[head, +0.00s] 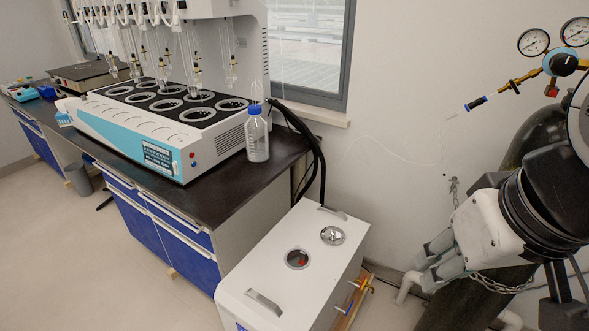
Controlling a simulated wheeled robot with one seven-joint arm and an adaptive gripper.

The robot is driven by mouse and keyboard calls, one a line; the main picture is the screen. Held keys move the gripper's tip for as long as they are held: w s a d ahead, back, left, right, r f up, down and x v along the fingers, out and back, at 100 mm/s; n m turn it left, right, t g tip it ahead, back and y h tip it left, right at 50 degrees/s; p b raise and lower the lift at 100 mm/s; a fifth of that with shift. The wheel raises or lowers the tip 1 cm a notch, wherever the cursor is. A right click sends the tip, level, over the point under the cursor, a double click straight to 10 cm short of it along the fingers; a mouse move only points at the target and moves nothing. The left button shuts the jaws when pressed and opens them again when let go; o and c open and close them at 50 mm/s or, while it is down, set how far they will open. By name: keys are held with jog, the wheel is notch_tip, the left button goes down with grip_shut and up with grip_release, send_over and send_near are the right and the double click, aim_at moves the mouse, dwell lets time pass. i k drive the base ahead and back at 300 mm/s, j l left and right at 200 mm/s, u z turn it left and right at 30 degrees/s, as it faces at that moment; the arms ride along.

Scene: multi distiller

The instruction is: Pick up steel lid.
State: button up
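A round steel lid (332,235) with a small raised part in its middle lies on top of the white box-shaped unit (260,246), towards its back right. A round dark opening (298,259) with a steel rim and something red inside is in front and to the left of the lid. My gripper (427,267) is at the right of the view, pointing left, apart from the lid and to the right of it. Its two fingers are spread with nothing seen between them.
The unit's top has two handles, one at the front (264,302). A dark bench (235,183) with the distiller (170,125) and a blue-capped bottle (257,137) stands at left. A chained dark gas cylinder (540,138) and gauges are near my arm.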

aim_at(333, 236)
jog(key=i+j+z, duration=0.25)
jog(key=j, duration=0.4)
jog(key=j+z, duration=0.3)
jog(key=j, duration=0.35)
jog(key=j+z, duration=0.25)
jog(key=j, duration=0.45)
jog(key=i, duration=0.05)
